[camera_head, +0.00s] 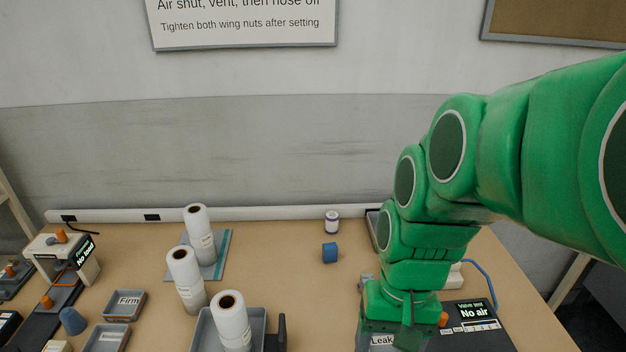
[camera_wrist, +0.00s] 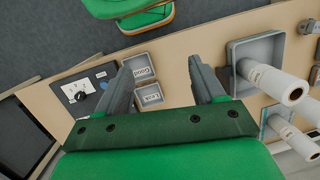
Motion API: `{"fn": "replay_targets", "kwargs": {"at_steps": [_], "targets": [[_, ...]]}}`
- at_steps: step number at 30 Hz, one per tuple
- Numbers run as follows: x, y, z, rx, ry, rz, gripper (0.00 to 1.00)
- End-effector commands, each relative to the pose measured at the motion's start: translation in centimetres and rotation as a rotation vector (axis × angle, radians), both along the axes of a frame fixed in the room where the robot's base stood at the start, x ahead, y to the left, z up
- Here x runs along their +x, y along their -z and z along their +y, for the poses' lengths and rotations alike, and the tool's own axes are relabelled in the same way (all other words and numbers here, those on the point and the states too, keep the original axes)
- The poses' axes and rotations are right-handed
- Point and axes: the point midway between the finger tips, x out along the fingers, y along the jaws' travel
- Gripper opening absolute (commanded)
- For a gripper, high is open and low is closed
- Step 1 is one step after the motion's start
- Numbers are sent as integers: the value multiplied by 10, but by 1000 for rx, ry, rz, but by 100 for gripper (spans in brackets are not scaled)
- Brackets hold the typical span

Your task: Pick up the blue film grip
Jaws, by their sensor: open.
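A small blue piece (camera_head: 329,252), which looks like the blue film grip, lies on the bench in the head view, right of centre and in front of a small white-and-purple spool (camera_head: 332,221). I do not make it out in the wrist view. My gripper (camera_wrist: 162,68) is open and empty, with its two dark fingers spread wide above labelled grey trays. In the head view my green arm reaches down at the right, to the right of and nearer than the blue piece. The fingertips are hidden there.
Several white rolls stand left of the blue piece, one in a grey tray (camera_head: 198,331). A tray marked Firm (camera_head: 123,306) and a dull-blue cone (camera_head: 72,321) are farther left. A "No air" box (camera_head: 478,312) is at right. Bench around the blue piece is clear.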

Motion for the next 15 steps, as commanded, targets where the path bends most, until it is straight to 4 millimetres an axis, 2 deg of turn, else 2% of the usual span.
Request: {"fn": "replay_targets", "kwargs": {"at_steps": [15], "targets": [[98,-1,45,171,246,110,69]]}}
